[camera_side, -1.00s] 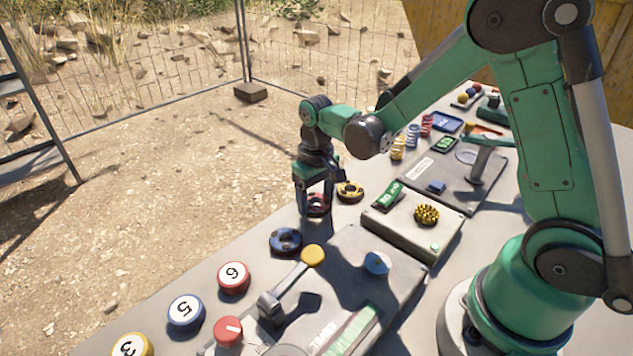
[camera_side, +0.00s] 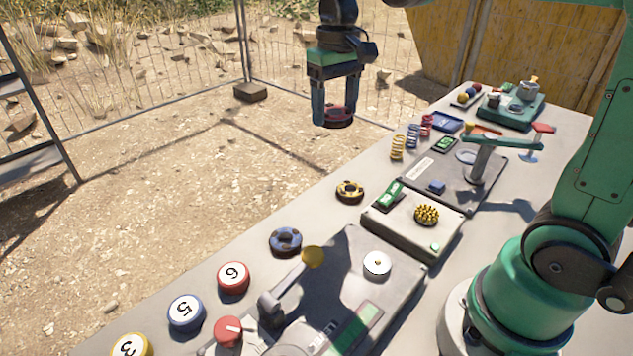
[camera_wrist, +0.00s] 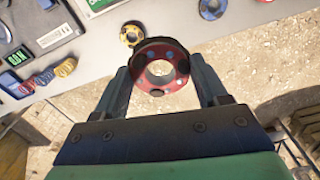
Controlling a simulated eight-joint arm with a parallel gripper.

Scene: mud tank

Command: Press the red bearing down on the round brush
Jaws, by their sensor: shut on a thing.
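The red bearing (camera_side: 337,116), a dark-edged red ring, is held between the fingers of my gripper (camera_side: 337,110), high above the table's far edge. In the wrist view the red bearing (camera_wrist: 160,69) sits between both fingertips of my gripper (camera_wrist: 161,75), its open hole facing the camera. The round brush (camera_side: 427,214), yellow with dark bristles, stands on a light grey box (camera_side: 405,236) on the table, below and to the right of my gripper. The bearing is well apart from the brush. The brush does not show in the wrist view.
A yellow bearing (camera_side: 350,191) and a blue bearing (camera_side: 286,241) lie along the table's left edge. A lever with a yellow knob (camera_side: 313,257) stands up in front. A green-topped press (camera_side: 500,143) rises behind the brush. The air around my gripper is clear.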

